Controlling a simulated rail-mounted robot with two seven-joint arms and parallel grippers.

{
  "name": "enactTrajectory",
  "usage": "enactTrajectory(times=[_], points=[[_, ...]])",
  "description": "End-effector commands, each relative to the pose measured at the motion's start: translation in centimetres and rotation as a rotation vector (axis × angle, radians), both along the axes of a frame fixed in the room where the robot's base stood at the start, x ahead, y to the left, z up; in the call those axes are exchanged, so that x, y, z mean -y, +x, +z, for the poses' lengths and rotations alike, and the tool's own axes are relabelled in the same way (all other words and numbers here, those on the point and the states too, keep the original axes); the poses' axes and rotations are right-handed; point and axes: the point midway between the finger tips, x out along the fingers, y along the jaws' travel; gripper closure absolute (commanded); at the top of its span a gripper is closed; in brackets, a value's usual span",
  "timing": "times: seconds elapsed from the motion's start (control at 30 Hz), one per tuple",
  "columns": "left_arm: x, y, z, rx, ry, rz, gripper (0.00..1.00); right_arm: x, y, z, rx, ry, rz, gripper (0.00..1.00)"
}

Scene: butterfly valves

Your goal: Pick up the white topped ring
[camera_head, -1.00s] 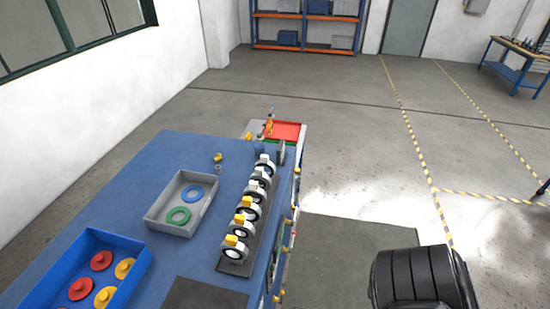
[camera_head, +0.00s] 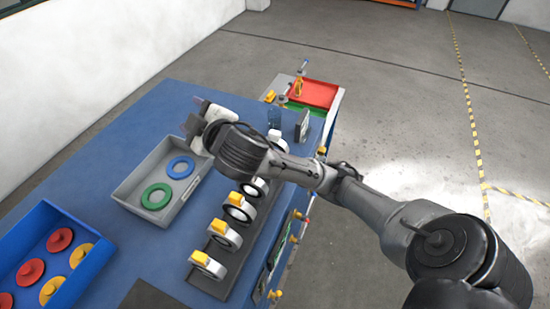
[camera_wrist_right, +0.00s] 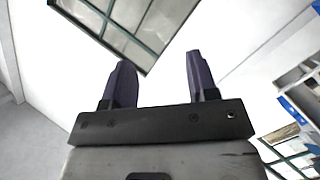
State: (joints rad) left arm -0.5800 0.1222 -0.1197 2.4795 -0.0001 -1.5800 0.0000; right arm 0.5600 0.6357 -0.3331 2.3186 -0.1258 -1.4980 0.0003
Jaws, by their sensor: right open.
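A row of black-and-white ring valves stands on a dark strip along the right side of the blue table. The nearer ones (camera_head: 208,264) have yellow tops. A white-topped ring (camera_head: 275,139) shows at the far end of the row, partly hidden behind my right arm. My right gripper (camera_head: 195,117) is above the table beyond the grey tray, to the left of the row and apart from it. In the right wrist view its two dark fingers (camera_wrist_right: 159,75) are spread with nothing between them. My left gripper is in no view.
A grey tray (camera_head: 124,196) holds a blue ring (camera_head: 181,160) and a green ring (camera_head: 148,190). A blue bin (camera_head: 84,222) at lower left holds red and yellow discs. A red tray (camera_head: 315,92) stands beyond the table. Bare blue table lies left of the grey tray.

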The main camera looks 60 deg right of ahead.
Motion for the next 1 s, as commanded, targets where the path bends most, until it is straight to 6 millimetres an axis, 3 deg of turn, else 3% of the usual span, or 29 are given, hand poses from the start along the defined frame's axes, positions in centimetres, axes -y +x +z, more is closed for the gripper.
enactTrajectory(times=[0.03, 0.13, 0.3, 0.43, 0.57, 0.67, 0.87, 1.0], points=[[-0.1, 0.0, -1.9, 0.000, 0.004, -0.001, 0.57, 1.6, 1.0, 2.4, 0.093, -0.080, -0.039, 0.47], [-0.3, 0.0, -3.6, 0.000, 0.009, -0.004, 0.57, 4.5, 2.0, 8.4, 0.278, -0.248, -0.109, 0.47], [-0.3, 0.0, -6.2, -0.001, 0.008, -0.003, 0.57, 8.6, 1.6, 19.0, 0.617, -0.688, -0.198, 0.47], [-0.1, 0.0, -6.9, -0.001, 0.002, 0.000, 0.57, 9.1, 1.7, 22.5, 0.737, -1.053, -0.148, 0.47], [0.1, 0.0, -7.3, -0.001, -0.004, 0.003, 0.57, 8.8, 2.9, 22.1, 0.739, -1.395, -0.013, 0.47], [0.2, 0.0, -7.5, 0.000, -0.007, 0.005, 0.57, 8.7, 4.4, 19.8, 0.677, -1.626, 0.138, 0.47], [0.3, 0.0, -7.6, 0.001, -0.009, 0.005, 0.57, 10.0, 7.0, 12.2, 0.438, -1.971, 0.531, 0.47], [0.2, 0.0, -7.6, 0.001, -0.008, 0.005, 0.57, 12.3, 7.6, 6.0, 0.203, -2.109, 0.849, 0.47]])
